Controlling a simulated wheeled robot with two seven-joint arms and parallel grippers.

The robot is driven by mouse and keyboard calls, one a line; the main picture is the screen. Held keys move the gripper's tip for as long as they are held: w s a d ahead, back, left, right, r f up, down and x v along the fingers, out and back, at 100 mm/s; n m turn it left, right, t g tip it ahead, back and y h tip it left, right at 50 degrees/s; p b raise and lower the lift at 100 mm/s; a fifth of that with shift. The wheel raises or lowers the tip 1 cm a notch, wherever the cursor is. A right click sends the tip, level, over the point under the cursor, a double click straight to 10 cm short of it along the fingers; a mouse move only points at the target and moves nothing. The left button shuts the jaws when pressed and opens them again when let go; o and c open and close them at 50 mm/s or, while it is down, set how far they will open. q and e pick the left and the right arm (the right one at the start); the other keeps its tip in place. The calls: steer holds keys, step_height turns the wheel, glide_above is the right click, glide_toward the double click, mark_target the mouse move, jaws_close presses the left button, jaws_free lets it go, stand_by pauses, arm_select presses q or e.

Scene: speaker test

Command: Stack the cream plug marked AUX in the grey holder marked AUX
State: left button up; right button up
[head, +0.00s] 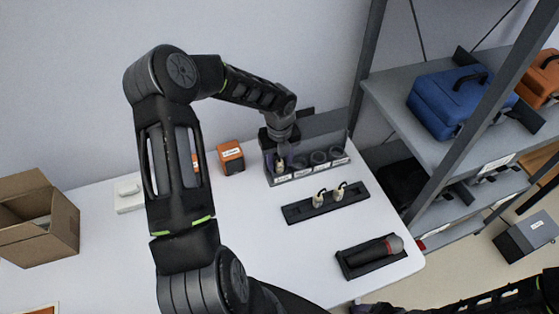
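The grey holder (309,177) stands at the back of the white table, with several labelled slots along its front; the labels are too small to read. My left gripper (279,143) points down at its left end. A cream plug (281,164) shows just below the gripper, at the leftmost slot; whether the fingers touch it is hidden. Two more cream plugs, a left one (318,199) and a right one (339,192), stand upright in a black tray (298,212) in front of the holder. Markings on the plugs cannot be read. My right arm is at the lower right, its gripper unclear.
A microphone (372,251) lies in a black tray at the front right. An orange box (231,158) and a white switch-like box (129,195) stand left of the holder. An open cardboard box (52,238) is far left. A grey shelf with a blue case (448,98) stands right.

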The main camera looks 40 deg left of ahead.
mark_target(280, 161)
arm_select(q)
step_height(280, 161, up, 5)
steer(key=p, duration=0.3)
steer(key=shift+p, duration=0.3)
step_height(280, 161, up, 8)
steer(key=shift+f, duration=0.15)
steer(key=shift+f, duration=0.1)
stand_by(0.6)
